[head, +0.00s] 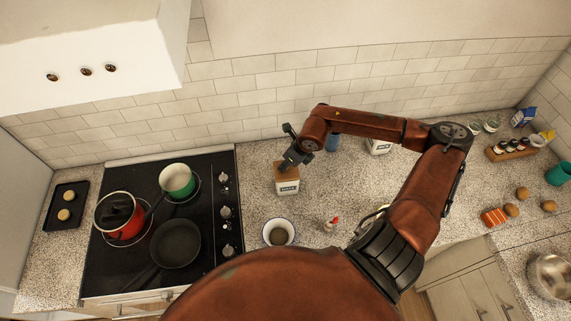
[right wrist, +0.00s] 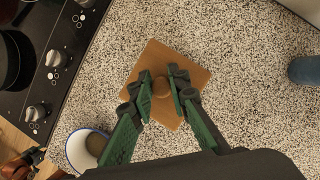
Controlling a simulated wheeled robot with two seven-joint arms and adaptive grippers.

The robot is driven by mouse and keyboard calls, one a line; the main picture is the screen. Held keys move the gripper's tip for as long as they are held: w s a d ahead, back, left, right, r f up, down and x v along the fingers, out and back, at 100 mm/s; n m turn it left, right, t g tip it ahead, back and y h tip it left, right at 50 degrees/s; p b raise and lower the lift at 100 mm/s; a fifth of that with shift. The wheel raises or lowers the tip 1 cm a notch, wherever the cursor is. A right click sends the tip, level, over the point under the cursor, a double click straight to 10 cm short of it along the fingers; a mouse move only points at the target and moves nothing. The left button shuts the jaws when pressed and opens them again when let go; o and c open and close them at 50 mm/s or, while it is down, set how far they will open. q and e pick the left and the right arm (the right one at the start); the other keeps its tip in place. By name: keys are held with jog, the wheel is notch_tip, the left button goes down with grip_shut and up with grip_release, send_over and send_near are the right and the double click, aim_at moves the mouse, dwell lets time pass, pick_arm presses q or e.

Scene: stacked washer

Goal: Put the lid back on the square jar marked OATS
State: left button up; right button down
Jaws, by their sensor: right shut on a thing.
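A white square jar (head: 287,187) with dark lettering stands on the counter right of the stove. The lettering is too small to read surely. A square wooden lid (head: 284,168) is over its top. I cannot tell whether it rests on the rim or hangs just above. My right gripper (head: 291,160) is shut on the lid's round knob (right wrist: 161,87). In the right wrist view the wooden lid (right wrist: 190,68) hides the jar beneath. My left gripper is out of view.
A blue-rimmed white pot (head: 278,232) stands in front of the jar. The black stove (head: 165,215) with pans is to the left. Another white labelled jar (head: 378,147) and a blue item (head: 333,143) stand behind my right arm. A small red-topped item (head: 331,224) is to the right.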

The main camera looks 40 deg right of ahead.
jog(key=shift+f+b, duration=0.2)
jog(key=shift+b, duration=0.65)
dwell(0.8)
dwell(0.3)
jog(key=c, duration=1.8)
grip_release()
jog(key=shift+o, duration=0.2)
jog(key=o, duration=0.5)
jog(key=shift+r+p, duration=1.3)
jog(key=shift+r, duration=2.25)
